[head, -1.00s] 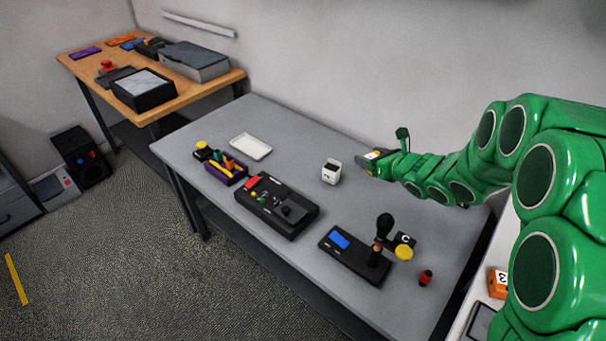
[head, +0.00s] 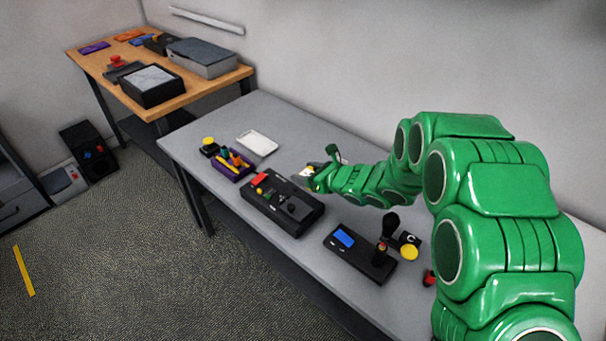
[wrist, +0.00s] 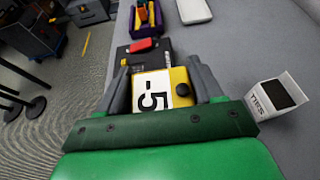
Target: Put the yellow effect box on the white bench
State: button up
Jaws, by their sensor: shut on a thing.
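The yellow effect box (wrist: 182,77) with a white label reading 5 and a black knob sits between the fingers of my gripper (wrist: 160,90) in the wrist view. My gripper is shut on it. In the head view, my gripper (head: 309,176) is over the grey bench (head: 200,138), behind the black control box with a red button; only a small pale and dark part of the held box shows there. I cannot make out the white bench clearly in the current views; my arm covers much of the right side.
The black control box (head: 278,205) and a black device with a blue screen (head: 352,255) stand on the grey bench. A purple tray (head: 232,166) and white tray (head: 257,143) lie farther left. A white box (wrist: 278,95) stands right of my gripper. A wooden table (head: 205,88) stands behind.

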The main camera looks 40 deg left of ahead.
jog(key=w+a+f, duration=0.4)
jog(key=a, duration=0.1)
jog(key=w+a+f, duration=0.2)
jog(key=a+f, duration=0.1)
jog(key=shift+w, duration=0.15)
jog(key=shift+w+a+f, duration=0.4)
jog(key=shift+f, duration=0.3)
jog(key=shift+w+a+f, duration=0.2)
jog(key=shift+f, duration=1.6)
jog(key=shift+f, duration=0.15)
jog(key=o, duration=0.9)
jog(key=shift+c, duration=0.2)
